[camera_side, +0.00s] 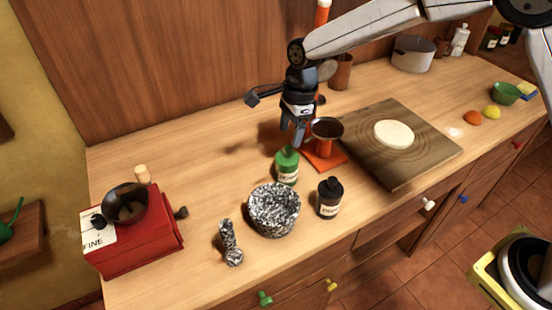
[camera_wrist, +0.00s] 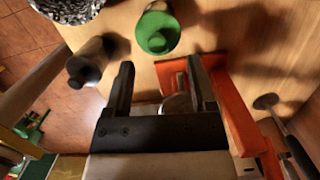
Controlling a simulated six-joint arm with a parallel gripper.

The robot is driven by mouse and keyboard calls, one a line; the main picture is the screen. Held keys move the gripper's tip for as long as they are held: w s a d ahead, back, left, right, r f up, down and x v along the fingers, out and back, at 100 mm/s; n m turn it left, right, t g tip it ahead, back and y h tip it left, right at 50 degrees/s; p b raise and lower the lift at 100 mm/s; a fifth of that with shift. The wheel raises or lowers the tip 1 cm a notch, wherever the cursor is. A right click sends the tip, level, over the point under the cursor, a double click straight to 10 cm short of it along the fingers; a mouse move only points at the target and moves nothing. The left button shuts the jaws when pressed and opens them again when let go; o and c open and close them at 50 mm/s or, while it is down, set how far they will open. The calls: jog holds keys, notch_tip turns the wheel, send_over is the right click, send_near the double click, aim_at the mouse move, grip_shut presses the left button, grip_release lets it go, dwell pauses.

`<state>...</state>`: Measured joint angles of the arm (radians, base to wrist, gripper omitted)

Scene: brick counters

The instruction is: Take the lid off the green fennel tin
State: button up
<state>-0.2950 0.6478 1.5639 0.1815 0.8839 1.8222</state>
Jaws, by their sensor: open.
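The green fennel tin (camera_side: 287,174) stands upright on the wooden counter, with its green lid (camera_side: 287,154) on top. In the wrist view the tin's green lid (camera_wrist: 156,40) is near the top edge, beyond the fingertips. My gripper (camera_side: 296,136) hangs above and slightly behind the tin, fingers pointing down. In the wrist view my gripper (camera_wrist: 158,70) is open with nothing held between its fingers. The tin is apart from both fingers there.
A speckled mortar (camera_side: 274,211) and pestle (camera_side: 231,245) are in front. An orange stand with a dark funnel (camera_side: 327,130) is close right of my gripper. A red grinder (camera_side: 140,236) is far left; the counter between is clear.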

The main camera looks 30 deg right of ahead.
aim_at(288, 148)
jog(key=shift+s+a+f, duration=0.1)
jog(key=shift+a+f, duration=0.1)
jog(key=shift+f, duration=1)
jog(key=shift+a+f, duration=0.2)
jog(key=shift+f, duration=1)
grip_shut()
